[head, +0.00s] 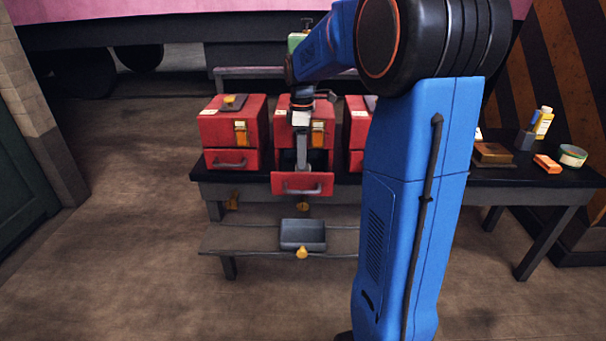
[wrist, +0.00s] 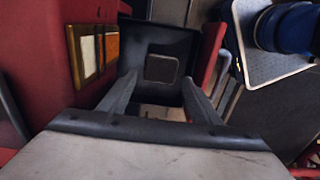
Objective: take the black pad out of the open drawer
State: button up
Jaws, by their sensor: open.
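The open drawer (head: 302,184) sticks out of the middle red cabinet (head: 291,112), low on its front. In the wrist view its dark inside (wrist: 180,40) shows with a red wall at the right. The black pad (wrist: 162,69) is a small dark rounded square lying on the drawer floor; I cannot make it out in the head view. My gripper (head: 302,163) points down into the drawer in the head view. In the wrist view my gripper (wrist: 161,84) is open and empty, with one finger on each side of the pad's lower part. Whether the fingers touch anything is unclear.
Red cabinets stand left (head: 232,127) and right (head: 356,130) of the middle one, drawers shut. A brown box (head: 492,153), orange block (head: 547,164) and tin (head: 572,155) stand at right.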

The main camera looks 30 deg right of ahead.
jog(key=shift+s+d+f, duration=0.1)
jog(key=shift+d+f, duration=0.05)
jog(key=shift+f, duration=2.85)
jog(key=c, duration=0.9)
jog(key=shift+r, duration=0.15)
